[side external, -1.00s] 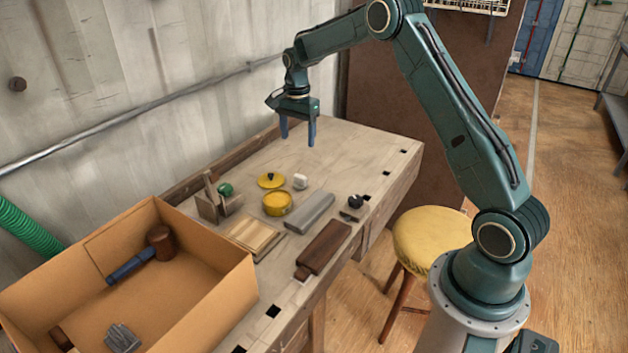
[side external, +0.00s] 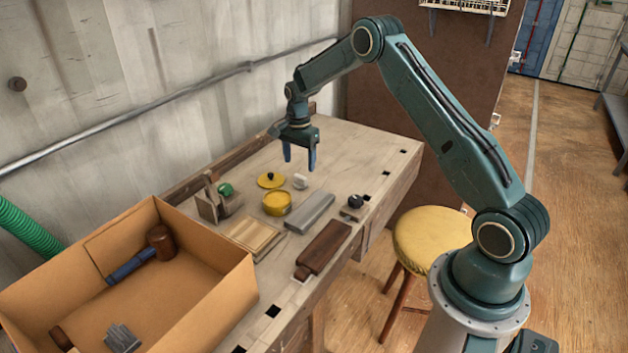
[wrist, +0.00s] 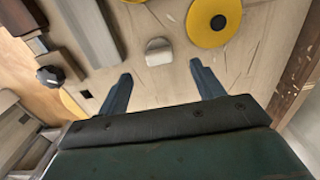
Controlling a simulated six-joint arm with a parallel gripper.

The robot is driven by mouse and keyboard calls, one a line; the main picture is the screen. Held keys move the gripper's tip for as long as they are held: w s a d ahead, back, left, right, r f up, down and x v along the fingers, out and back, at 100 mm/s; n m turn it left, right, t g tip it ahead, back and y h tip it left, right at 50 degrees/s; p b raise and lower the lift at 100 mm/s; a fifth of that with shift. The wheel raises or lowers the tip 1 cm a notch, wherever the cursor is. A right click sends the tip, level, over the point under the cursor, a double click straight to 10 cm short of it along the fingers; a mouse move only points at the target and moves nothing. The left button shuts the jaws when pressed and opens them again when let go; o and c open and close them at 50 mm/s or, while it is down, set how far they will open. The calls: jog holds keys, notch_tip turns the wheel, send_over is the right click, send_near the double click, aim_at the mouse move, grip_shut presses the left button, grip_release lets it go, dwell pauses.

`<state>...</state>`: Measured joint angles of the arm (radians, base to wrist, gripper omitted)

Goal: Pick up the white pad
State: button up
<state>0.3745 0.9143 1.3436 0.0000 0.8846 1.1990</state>
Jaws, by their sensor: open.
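The white pad (side external: 300,181) is a small pale block on the workbench, to the right of the yellow lid and behind the yellow tin. It also shows in the wrist view (wrist: 158,52), ahead of my fingers and between their lines. My gripper (side external: 300,168) is open and empty, above the bench and over the pad's area. In the wrist view both blue fingers (wrist: 160,84) are spread apart, with bare wood between them. Nothing touches the pad.
Close by are a yellow lid (side external: 270,180), a yellow tin (side external: 277,203), a grey bar (side external: 310,213), a dark-knobbed piece (side external: 354,203) and a brown block (side external: 323,250). A cardboard box (side external: 205,309) holding a mallet (side external: 142,256) stands at front left.

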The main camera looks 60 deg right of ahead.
aim_at(300, 176)
jog(key=shift+f, duration=0.85)
jog(key=shift+s+f, duration=0.1)
jog(key=shift+f, duration=2.5)
jog(key=c, duration=1.1)
